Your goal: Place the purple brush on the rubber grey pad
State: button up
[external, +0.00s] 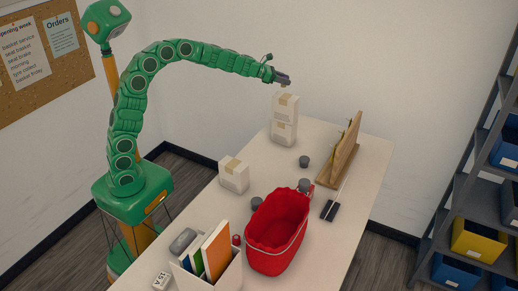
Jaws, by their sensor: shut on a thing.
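I cannot pick out a purple brush anywhere in this view. I cannot identify the rubber grey pad for sure; a small flat dark piece (330,210) lies at the table's right side, and a rounded grey object (183,241) is near the left edge.
A red basket (277,232) stands mid-table, with a white file holder (212,275) in front. Dark grey round pieces (304,161) are scattered about. A single white box (234,174) sits left, a wooden upright rack (341,155) right. The far right table corner is clear.

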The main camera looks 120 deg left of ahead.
jog(key=w+d+r+m+t+h, duration=0.1)
jog(key=w+d+m+h, duration=0.3)
jog(key=d, duration=0.7)
jog(key=w+d+r+m+t+h, duration=0.1)
jog(key=w+d+r+h, duration=0.1)
jog(key=w+d, duration=0.65)
jog(key=s+d+f+m+h, duration=0.15)
jog(key=d+m+h, duration=0.55)
jog(key=d, duration=1.9)
jog(key=s+d+f+m+g+h, duration=0.1)
jog(key=s+d+m+g+h, duration=0.25)
jog(key=d, duration=0.75)
jog(key=s+d+f+m+g+h, duration=0.2)
jog(key=s+d, duration=0.3)
jog(key=d, duration=0.6)
jog(key=s+d+f+m+g+h, duration=0.2)
jog(key=s+d+m+g, duration=0.2)
jog(key=s+d, duration=0.6)
jog(key=m+g, duration=0.2)
jog(key=g, duration=0.1)
send_over(182, 240)
jog(key=s, duration=0.1)
jog(key=f, duration=1.2)
jog(key=shift+a+f, duration=0.2)
jog(key=shift+w+d+f, duration=0.1)
jog(key=shift+w+f, duration=0.4)
jog(key=shift+f, duration=0.35)
jog(key=shift+f+h, duration=0.25)
jog(key=shift+f, duration=1.05)
